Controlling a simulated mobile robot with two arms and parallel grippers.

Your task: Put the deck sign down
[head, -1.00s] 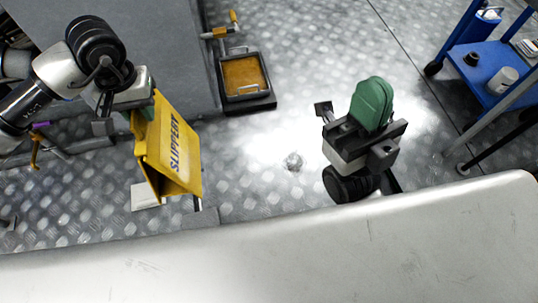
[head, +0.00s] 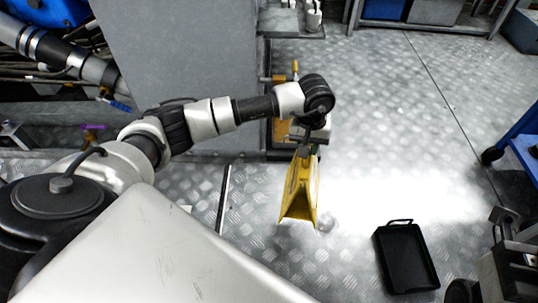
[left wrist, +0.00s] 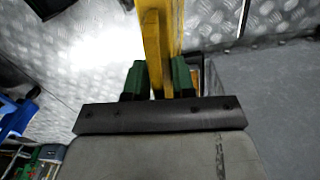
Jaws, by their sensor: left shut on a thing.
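The yellow deck sign (head: 300,190) hangs from my left gripper (head: 305,147) in the middle of the head view, its two panels spread at the bottom. I cannot tell whether its lower edge touches the floor. In the left wrist view the green fingers of my left gripper (left wrist: 160,80) are shut on the sign (left wrist: 157,35), one on each side. My right gripper (head: 514,250) is only partly in view at the right edge of the head view; its fingers do not show clearly.
A black tray (head: 408,262) with a handle lies on the metal floor, right of the sign. A grey cabinet (head: 180,60) stands behind my left arm. A blue cart (head: 525,145) is at the right edge. Floor between sign and cart is mostly clear.

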